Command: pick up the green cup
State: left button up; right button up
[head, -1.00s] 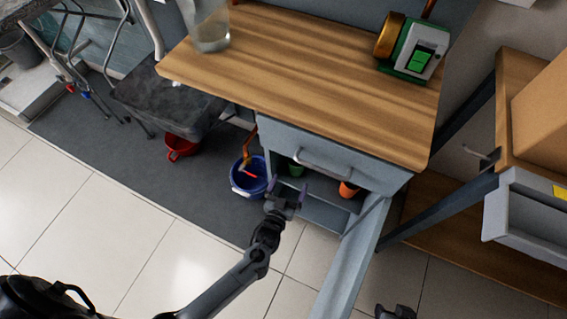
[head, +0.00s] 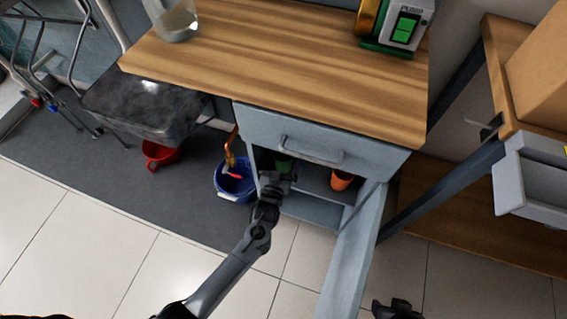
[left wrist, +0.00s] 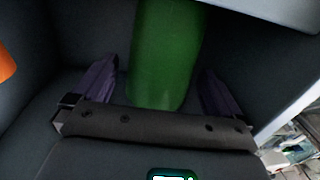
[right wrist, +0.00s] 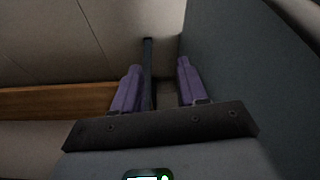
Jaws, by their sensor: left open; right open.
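The green cup (head: 284,163) stands inside the open compartment under the bench drawer, partly hidden by the drawer and my left gripper. In the left wrist view the green cup (left wrist: 165,40) is large and upright between the two purple fingers. My left gripper (head: 277,176) is open at the compartment's mouth, with its fingers (left wrist: 159,70) on either side of the cup and gaps showing. My right gripper (head: 398,306) is open and empty, low at the bottom edge of the head view; its fingers (right wrist: 160,67) show in the right wrist view.
An orange cup (head: 341,180) stands in the same compartment, to the right. The compartment's open door (head: 350,255) reaches toward me. The drawer (head: 295,140) is above. A blue bucket (head: 232,194) and a red container (head: 158,154) are on the floor to the left.

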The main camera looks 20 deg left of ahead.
pick_arm(q)
jog(key=shift+w+a+b, duration=0.15)
jog(key=shift+w+b, duration=0.15)
jog(key=shift+w, duration=0.8)
jog(key=shift+s, duration=0.2)
jog(key=shift+c, duration=0.8)
jog(key=c, duration=0.8)
jog(key=shift+r, duration=0.1)
